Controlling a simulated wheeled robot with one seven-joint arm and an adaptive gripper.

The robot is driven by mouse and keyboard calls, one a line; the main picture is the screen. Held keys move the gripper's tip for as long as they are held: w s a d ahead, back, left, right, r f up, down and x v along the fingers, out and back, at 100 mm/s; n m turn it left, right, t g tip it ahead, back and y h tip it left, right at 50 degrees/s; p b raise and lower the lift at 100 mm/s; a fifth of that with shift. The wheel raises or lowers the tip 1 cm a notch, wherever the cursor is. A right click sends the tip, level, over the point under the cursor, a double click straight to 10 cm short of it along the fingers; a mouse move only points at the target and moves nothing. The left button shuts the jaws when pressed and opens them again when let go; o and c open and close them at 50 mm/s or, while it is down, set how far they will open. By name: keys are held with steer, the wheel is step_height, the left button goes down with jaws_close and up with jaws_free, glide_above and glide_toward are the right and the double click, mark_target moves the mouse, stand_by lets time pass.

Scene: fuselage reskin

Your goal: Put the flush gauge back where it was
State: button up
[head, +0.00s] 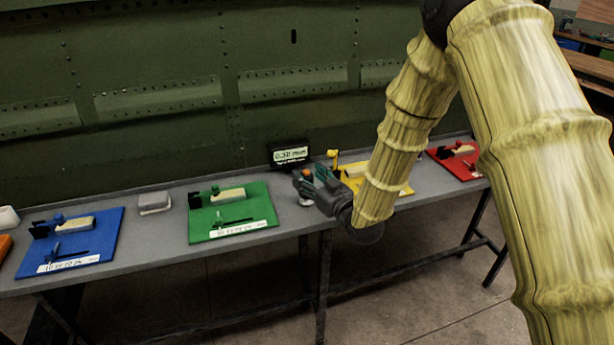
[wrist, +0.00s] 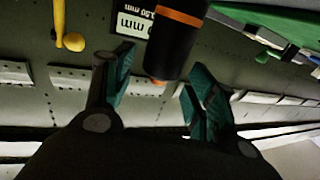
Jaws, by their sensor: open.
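The flush gauge appears to be the black cylinder with an orange band (wrist: 178,38) in the wrist view. It lies between the two teal-padded fingers of my gripper (wrist: 158,70), which are open, with a visible gap on the right finger's side. In the head view my gripper (head: 314,180) is low over the bench's front part, between the green and yellow boards. The gauge's orange part (head: 307,173) shows beside the fingers there, and a pale round foot shows below. Most of the gauge is hidden by my gripper, and I cannot tell whether the foot touches the bench.
A small display (head: 290,155) reading about 0.50 mm stands behind. The grey bench (head: 165,228) carries blue (head: 95,255), green (head: 255,195), yellow (head: 400,190) and red (head: 475,170) tool boards, and a grey block (head: 154,203). The green riveted fuselage panel (head: 150,60) rises behind.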

steer(key=b+v, duration=0.2)
steer(key=v, duration=0.8)
steer(key=s+d+f+m+g+h, duration=0.1)
steer(key=s+d+f+g+h, duration=0.15)
steer(key=s+f, duration=0.45)
steer(key=s+d+f+m+g+h, duration=0.2)
steer(key=s+d+f, duration=0.1)
steer(key=f, duration=0.9)
steer(key=s+d+f+m+g+h, duration=0.1)
steer(key=s+d+f+g+h, duration=0.15)
steer(key=s+f, duration=0.45)
steer(key=s+d+f+m+g+h, duration=0.1)
steer(key=s+d+f+g, duration=0.1)
steer(key=s+f, duration=0.3)
steer(key=s+d+f+m+g+h, duration=0.1)
steer(key=s+d+f+g, duration=0.2)
steer(key=s, duration=0.8)
steer(key=s+d+f+m+g, duration=0.1)
steer(key=s+d+f+g, duration=0.2)
steer(key=s+f, duration=0.4)
steer(key=shift+s+d+h, duration=0.15)
steer(key=shift+s+h, duration=0.25)
steer(key=shift+s, duration=0.55)
steer(key=shift+f, duration=0.15)
